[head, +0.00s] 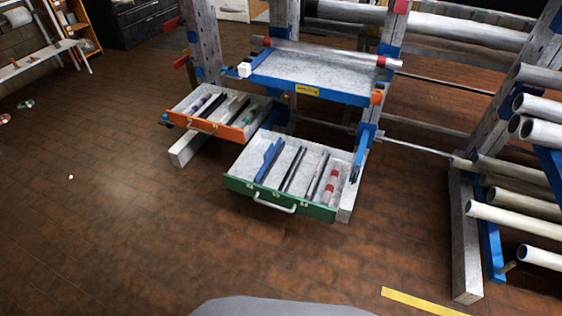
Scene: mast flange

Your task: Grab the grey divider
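A green-fronted drawer (240,185) stands pulled out in the middle of the view. Inside it, from left to right, are a blue divider (268,160), thin dark strips (294,169), a thin grey upright piece (319,178) and a red-and-grey banded rod (329,185). The grey piece looks like a grey divider, but it is too small to be sure. An orange-fronted drawer (205,126) is also open to the left, with several dark and light long pieces in it. Neither of my grippers shows.
A blue-edged shelf (315,73) with a banded rod (330,53) sits above the drawers. A rack with several grey pipes (512,219) stands at right. A yellow floor strip (421,302) lies at lower right. The brown floor before the drawers is clear.

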